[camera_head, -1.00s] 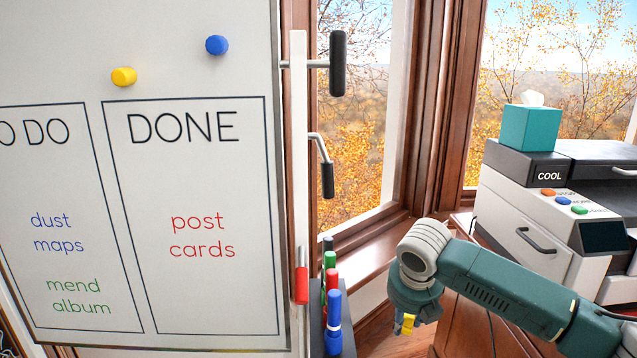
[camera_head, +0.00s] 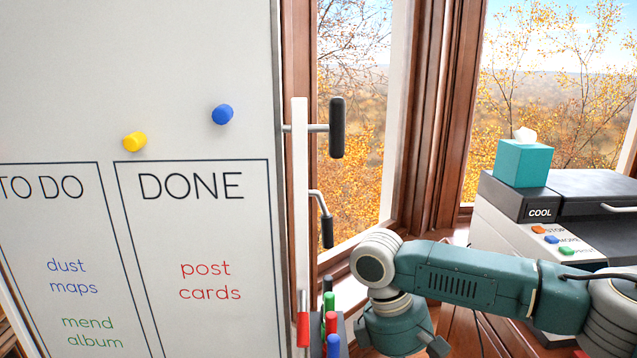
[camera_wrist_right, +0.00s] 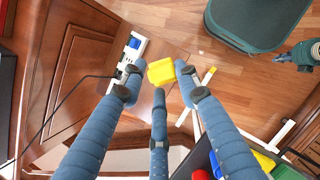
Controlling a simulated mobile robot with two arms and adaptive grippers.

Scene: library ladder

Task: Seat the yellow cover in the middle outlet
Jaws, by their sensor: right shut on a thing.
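In the right wrist view, the yellow cover (camera_wrist_right: 161,72) is a small block between the blue-grey fingertips of my right gripper (camera_wrist_right: 158,80), which are shut on it. My left gripper is not seen.
A dark cable (camera_wrist_right: 62,103) runs towards the strip, beside a wooden panel (camera_wrist_right: 85,50). A whiteboard (camera_head: 90,70) with a marker tray stands left of my right arm. A printer (camera_head: 500,215) with a tissue box (camera_head: 522,163) on top stands to the right.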

